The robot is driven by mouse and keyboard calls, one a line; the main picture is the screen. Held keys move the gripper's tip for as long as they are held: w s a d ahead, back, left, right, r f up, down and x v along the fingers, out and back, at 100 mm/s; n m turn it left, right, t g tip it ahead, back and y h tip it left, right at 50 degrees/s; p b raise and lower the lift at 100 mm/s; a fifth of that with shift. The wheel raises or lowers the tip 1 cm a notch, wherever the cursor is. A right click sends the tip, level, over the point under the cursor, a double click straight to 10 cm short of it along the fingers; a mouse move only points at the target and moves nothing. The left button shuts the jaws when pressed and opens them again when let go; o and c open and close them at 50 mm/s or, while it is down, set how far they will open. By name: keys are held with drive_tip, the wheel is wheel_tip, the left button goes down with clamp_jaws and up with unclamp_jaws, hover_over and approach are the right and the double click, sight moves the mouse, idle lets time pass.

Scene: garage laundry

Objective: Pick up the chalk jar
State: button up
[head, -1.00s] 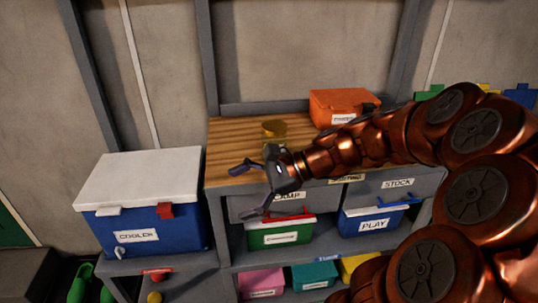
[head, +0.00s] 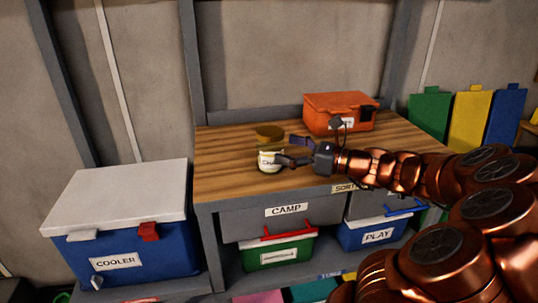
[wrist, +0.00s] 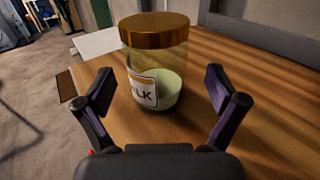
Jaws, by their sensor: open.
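The chalk jar (head: 269,161) stands upright on the wooden bench top, with a gold lid, clear sides and a white label. In the wrist view the jar (wrist: 157,65) is ahead of my gripper and between the lines of its fingers, with pale content in its lower part and a label partly reading "LK". My gripper (wrist: 160,92) is open and empty. In the head view my gripper (head: 290,151) is at the jar's right side, its fingers pointing left at it. Whether a finger touches the jar I cannot tell.
The wooden bench top (head: 225,150) is clear to the left of the jar. An orange box (head: 341,112) stands at the back right of it. A blue cooler with a white lid (head: 125,235) is at the lower left. Grey drawers and coloured bins are below the top.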

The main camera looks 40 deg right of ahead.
sight(259, 130)
drive_tip(key=shift+x, duration=2.4)
drive_tip(key=shift+s+a, duration=0.1)
drive_tip(key=shift+a, duration=0.05)
drive_tip(key=c, duration=1.4)
drive_tip(key=shift+r, duration=0.1)
drive_tip(key=shift+r+p, duration=0.3)
drive_tip(key=shift+r, duration=1.55)
drive_tip(key=s+a, duration=0.3)
drive_tip(key=s, duration=0.1)
drive_tip(key=s+a, duration=0.3)
drive_tip(key=s, duration=0.1)
drive_tip(key=s+a+r, duration=0.1)
drive_tip(key=s+a, duration=0.2)
drive_tip(key=s, duration=0.2)
drive_tip(key=shift+a+r, duration=0.1)
